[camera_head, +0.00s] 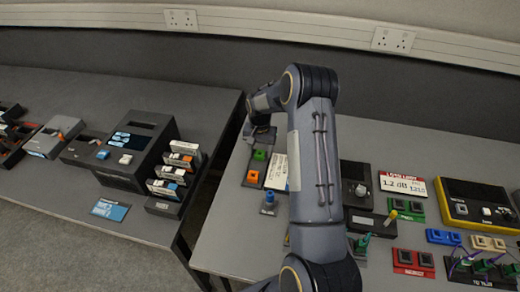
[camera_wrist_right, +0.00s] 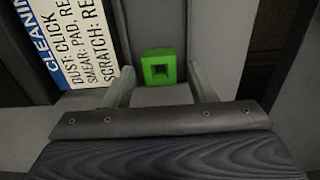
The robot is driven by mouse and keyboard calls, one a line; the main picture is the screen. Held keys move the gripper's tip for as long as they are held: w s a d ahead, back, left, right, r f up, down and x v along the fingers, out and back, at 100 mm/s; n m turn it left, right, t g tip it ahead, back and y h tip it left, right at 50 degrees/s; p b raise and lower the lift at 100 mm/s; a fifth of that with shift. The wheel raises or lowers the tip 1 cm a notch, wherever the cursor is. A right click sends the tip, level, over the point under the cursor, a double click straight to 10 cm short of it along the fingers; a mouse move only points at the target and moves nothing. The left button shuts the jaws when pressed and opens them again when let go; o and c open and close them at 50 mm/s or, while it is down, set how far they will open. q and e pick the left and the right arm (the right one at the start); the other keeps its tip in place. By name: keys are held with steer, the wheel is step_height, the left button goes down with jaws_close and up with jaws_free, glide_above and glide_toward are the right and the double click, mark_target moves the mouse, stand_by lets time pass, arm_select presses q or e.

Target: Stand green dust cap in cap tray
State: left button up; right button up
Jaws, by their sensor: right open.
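The green dust cap (camera_head: 259,155) is a small block at the upper end of a narrow dark tray (camera_head: 247,184) on the right table. In the right wrist view the green cap (camera_wrist_right: 159,56) shows its square hole and lies between my two finger tips. My right gripper (camera_head: 258,131) is open just beyond the cap in the head view; its fingers (camera_wrist_right: 160,88) stand apart on both sides with gaps. I cannot tell its exact height over the cap. An orange cap (camera_head: 253,177) sits at the tray's lower end. My left gripper is out of view.
A white cleaning card (camera_head: 276,172) lies right beside the tray. A blue-grey piece (camera_head: 268,198) stands below it. A gap separates the left table (camera_head: 60,190), with its dark device (camera_head: 135,148). My right arm hides the table's middle; coloured connector holders (camera_head: 413,262) stand further right.

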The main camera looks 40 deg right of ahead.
mark_target(260, 155)
steer(key=shift+r+p, duration=0.5)
steer(key=s+a+r+n+t+y+b, duration=0.1)
steer(key=s+a+r, duration=0.1)
steer(key=r, duration=0.8)
steer(key=s+a+r+n+t+b, duration=0.1)
steer(key=s+a+r, duration=0.2)
steer(key=r, duration=0.6)
steer(key=s+a+r+n+t+y, duration=0.1)
steer(key=s+a+r+n, duration=0.15)
steer(key=s+a, duration=0.4)
steer(key=s+a+r+n+t+y, duration=0.1)
steer(key=s+a+r, duration=0.2)
steer(key=s+a, duration=0.35)
steer(key=s+a+f+n+t, duration=0.1)
steer(key=s+a+f+n, duration=0.2)
steer(key=s, duration=0.7)
steer(key=shift+a+f+t+y, duration=0.15)
steer(key=shift+a+t+y, duration=0.2)
steer(key=shift+a, duration=0.6)
steer(key=shift+c, duration=0.4)
